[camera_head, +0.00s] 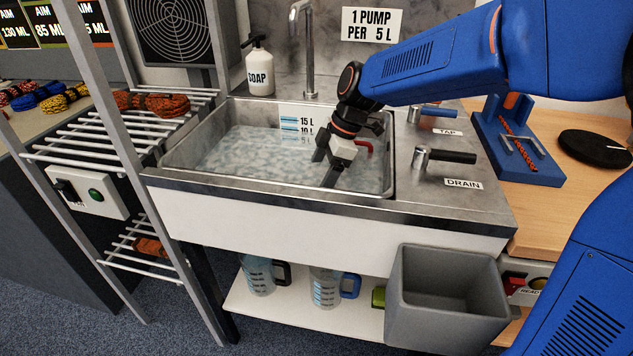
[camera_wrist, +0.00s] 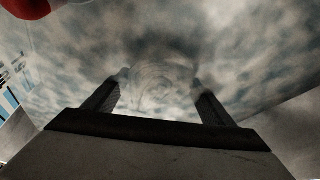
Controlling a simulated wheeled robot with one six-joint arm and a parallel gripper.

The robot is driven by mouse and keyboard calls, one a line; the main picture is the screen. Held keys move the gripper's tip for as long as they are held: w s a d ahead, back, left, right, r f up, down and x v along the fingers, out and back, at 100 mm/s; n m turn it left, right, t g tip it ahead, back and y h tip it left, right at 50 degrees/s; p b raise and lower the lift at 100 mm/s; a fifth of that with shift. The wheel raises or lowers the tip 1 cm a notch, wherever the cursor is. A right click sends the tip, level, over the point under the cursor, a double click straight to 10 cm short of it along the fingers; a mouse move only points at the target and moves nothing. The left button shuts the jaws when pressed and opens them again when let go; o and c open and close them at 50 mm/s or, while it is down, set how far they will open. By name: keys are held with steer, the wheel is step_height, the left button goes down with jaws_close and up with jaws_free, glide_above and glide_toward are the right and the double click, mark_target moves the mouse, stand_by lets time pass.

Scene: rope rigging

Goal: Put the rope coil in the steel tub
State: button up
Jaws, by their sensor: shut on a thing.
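The steel tub (camera_head: 240,190) is set in the sink counter and holds cloudy, foamy water. My gripper (camera_head: 325,168) points down inside the tub, towards its right side, with its fingertips at or in the water. In the wrist view the two fingers (camera_wrist: 158,95) stand apart, and a faint, pale ringed shape (camera_wrist: 163,82) shows between them. It looks like the rope coil, blurred by the water, so its colour and exact edges cannot be told. In the head view the water and fingers hide what is held.
A red hooked part (camera_head: 365,148) is close right of my gripper. The tap lever (camera_head: 432,111) and drain lever (camera_head: 450,156) stand on the counter's right. Orange rope coils (camera_head: 167,105) lie on the drying rack (camera_head: 70,150) at left. A grey bin (camera_head: 445,310) stands in front.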

steer(key=o, duration=1.6)
steer(key=shift+f, duration=0.1)
steer(key=shift+c, duration=0.2)
steer(key=v, duration=1.2)
